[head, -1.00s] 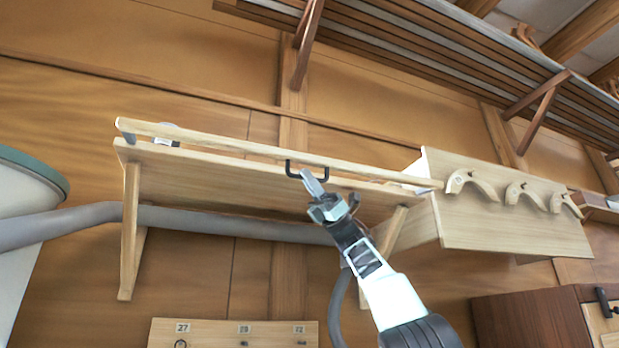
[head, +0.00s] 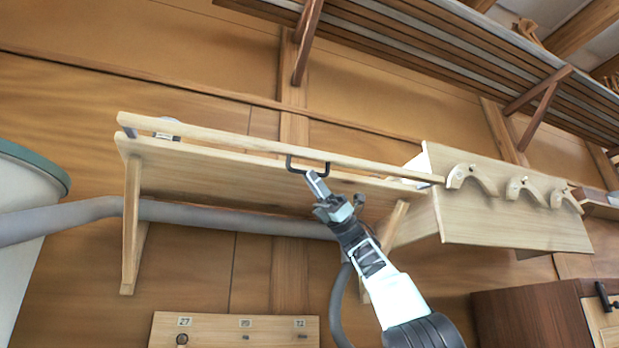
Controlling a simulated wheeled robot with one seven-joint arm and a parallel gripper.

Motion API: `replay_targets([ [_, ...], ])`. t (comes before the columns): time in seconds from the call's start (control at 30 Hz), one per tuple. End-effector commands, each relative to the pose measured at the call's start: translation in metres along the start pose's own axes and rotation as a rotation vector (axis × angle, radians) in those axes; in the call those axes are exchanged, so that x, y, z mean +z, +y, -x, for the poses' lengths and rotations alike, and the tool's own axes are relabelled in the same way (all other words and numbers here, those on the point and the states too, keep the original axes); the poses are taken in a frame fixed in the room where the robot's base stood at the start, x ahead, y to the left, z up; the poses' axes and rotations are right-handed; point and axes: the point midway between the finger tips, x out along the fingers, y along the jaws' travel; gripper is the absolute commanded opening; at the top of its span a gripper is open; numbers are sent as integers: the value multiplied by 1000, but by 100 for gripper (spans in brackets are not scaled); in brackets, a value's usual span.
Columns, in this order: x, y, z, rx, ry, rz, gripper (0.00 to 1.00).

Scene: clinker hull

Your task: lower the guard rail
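The guard rail (head: 235,141) is a long pale wooden bar along the front of a wall shelf (head: 215,173), a little above the shelf's edge. A black U-shaped handle (head: 328,166) hangs from the rail's middle. My gripper (head: 335,188) reaches up from the lower right, below the handle. One pale fingertip overlaps the handle's lower bar in the head view. I cannot tell whether it touches. A second, shorter finger part shows to the right. The gap between the fingers is not clear. The rail's right end is close to a curved wooden hook.
A panel with curved hooks (head: 520,205) adjoins the shelf on the right. A slatted rack (head: 430,60) hangs above. A grey pipe (head: 230,217) runs below the shelf. A numbered board (head: 215,332) is low on the wall, and a dark cabinet (head: 525,320) stands lower right.

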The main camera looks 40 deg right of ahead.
Motion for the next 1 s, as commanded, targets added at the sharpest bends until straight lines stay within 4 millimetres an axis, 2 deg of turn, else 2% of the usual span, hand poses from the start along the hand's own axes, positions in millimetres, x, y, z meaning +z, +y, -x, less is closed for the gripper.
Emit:
replay_targets([
  [0.03,-2,0,14,-4,0,0,20],
  [0.4,-1,0,99,-5,1,0,20],
  [0.6,0,-1,135,-4,0,-1,20],
  [0.8,0,0,152,-2,0,-1,20],
  [1.0,0,0,155,-1,0,-1,20],
])
